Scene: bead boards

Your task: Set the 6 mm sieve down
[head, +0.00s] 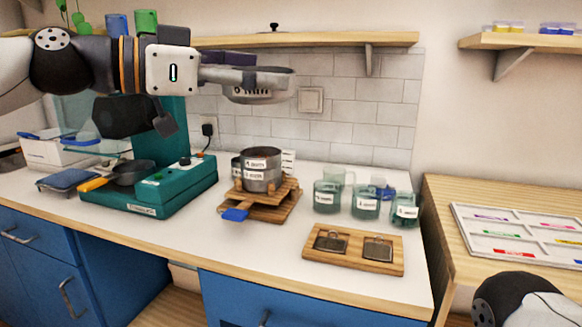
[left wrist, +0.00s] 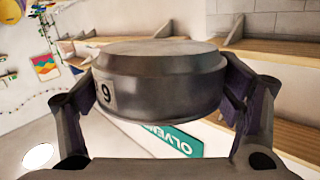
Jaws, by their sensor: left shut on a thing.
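My left gripper (head: 238,76) is shut on the 6 mm sieve (head: 268,94), a round grey metal ring with a white label. It holds the sieve in the air, roughly level, above the counter and in front of the wall. In the left wrist view the sieve (left wrist: 160,82) sits between the two fingers, its label upside down. Below it in the head view, a stack of labelled sieves (head: 262,181) stands on a wooden stand (head: 273,208) with a blue tab. The held sieve is clear of the stack. My right gripper is out of view; only part of that arm shows.
A teal machine (head: 200,178) with a dark yellow-handled pan (head: 130,175) stands left of the stack. Several glass jars (head: 327,197) stand to the right. A wooden board (head: 350,262) with two dark square pieces lies in front. A wall shelf (head: 340,40) runs behind the held sieve.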

